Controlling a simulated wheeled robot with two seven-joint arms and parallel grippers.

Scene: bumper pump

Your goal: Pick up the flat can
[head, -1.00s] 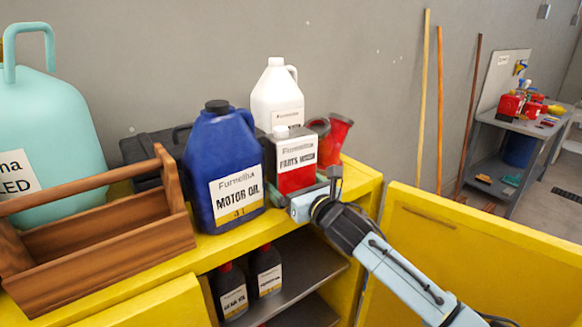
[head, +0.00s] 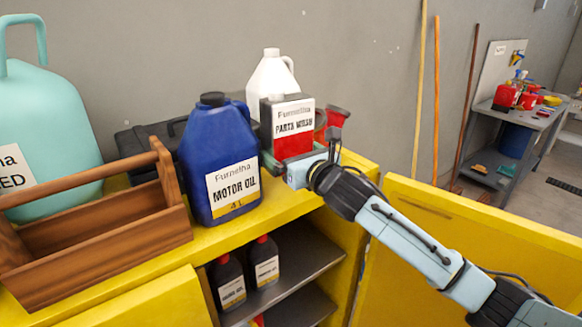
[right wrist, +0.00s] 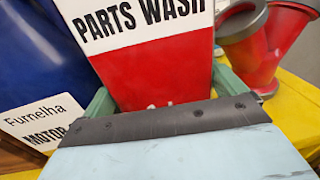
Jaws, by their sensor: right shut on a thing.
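The flat can is a red, white and dark can labelled "Parts Wash" (head: 294,122). It stands upright, just right of the blue motor oil jug, and fills the middle of the right wrist view (right wrist: 155,62). My right gripper (head: 290,163) is shut on its lower part, with a greenish finger on each side. The can looks raised a little above the yellow cabinet top; its bottom edge is hidden behind the gripper. My left gripper is not in view.
The blue motor oil jug (head: 218,160) stands close left of the can. A white jug (head: 271,75) is behind it, and a red funnel-like part (right wrist: 265,45) is to its right. A wooden toolbox (head: 100,235) and yellow cabinet door (head: 470,255) flank the area.

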